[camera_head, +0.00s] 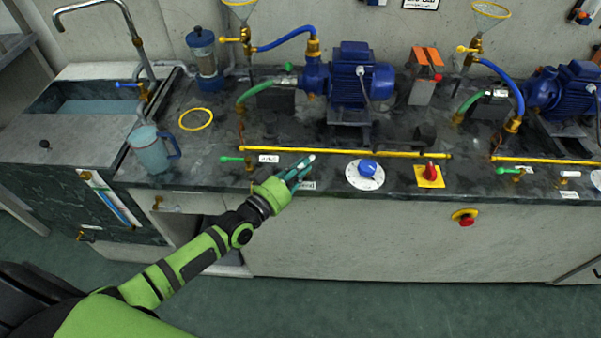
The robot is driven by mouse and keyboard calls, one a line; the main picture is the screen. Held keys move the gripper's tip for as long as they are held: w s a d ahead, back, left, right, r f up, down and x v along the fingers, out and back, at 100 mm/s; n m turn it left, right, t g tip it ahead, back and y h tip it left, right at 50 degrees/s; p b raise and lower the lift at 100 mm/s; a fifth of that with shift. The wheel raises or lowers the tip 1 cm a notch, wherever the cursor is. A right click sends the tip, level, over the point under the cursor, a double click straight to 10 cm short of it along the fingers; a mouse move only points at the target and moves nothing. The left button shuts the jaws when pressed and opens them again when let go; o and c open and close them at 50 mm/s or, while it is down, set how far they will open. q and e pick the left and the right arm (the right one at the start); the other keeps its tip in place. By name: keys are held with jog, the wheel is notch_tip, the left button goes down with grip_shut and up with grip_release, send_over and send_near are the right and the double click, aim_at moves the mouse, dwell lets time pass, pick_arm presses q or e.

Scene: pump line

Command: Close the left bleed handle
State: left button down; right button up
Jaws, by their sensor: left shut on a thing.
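My left gripper (299,172) reaches over the front edge of the counter, in front of the left pump. It is shut on the left bleed handle (311,157), whose white tip shows between and just beyond the fingers. The fingers hide the rest of the handle and its valve. A label (308,185) beside the fingers is partly covered. My right gripper is not in view.
A green handle (232,159) on a brass valve stands left of my gripper. A blue knob on a white dial (368,169) and a red switch on a yellow plate (430,173) are to the right. A yellow pipe (350,152) runs behind. A jug (150,150) stands left.

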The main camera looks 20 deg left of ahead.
pick_arm(q)
jog(key=shift+w+r, duration=0.15)
jog(key=shift+r, duration=0.1)
jog(key=c, duration=1.6)
grip_release()
jog(key=shift+c, duration=0.2)
jog(key=o, duration=0.3)
jog(key=shift+o, duration=0.2)
jog(key=shift+w+d+f, duration=0.1)
jog(key=shift+f, duration=0.1)
jog(key=v, duration=1.2)
jog(key=shift+o, duration=0.4)
